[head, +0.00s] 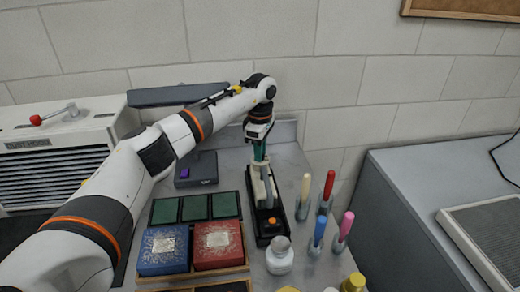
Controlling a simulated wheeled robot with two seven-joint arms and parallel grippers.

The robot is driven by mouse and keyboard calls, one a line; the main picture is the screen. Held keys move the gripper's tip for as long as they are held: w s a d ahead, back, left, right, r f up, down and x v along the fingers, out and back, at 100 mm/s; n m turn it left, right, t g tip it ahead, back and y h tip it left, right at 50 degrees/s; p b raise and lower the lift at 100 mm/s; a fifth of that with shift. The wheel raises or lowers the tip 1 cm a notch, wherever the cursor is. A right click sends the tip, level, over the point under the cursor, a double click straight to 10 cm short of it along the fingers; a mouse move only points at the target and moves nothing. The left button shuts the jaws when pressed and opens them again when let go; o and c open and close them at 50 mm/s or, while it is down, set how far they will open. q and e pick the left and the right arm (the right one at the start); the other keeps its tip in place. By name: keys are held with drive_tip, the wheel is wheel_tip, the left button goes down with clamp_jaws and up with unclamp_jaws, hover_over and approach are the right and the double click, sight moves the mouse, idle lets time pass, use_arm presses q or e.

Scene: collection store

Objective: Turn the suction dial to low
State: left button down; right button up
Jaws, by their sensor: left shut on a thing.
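A slim white-and-grey handheld device (264,192) with an orange button stands in a long black tray (249,205) at the middle of the table. My left gripper (259,150) reaches down from above and is shut at the far end of this device. Its fingers hide what they hold, so I cannot tell whether that is the suction dial. No dial marking can be read. My right gripper is not in view.
Red (218,244) and blue (163,248) boxes and green pads (194,208) lie left of the tray. A white jar (279,256) and several upright coloured tools (328,186) stand right. A dust hood (55,146) with a red-knobbed lever is far left; a grey cabinet (430,180) is right.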

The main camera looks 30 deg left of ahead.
use_arm(q)
drive_tip(key=n, duration=0.5)
drive_tip(key=shift+n, duration=0.4)
idle(0.3)
drive_tip(key=c, duration=1.2)
unclamp_jaws()
drive_tip(key=shift+c, duration=0.2)
wheel_tip(320, 180, up, 12)
drive_tip(key=b, duration=0.2)
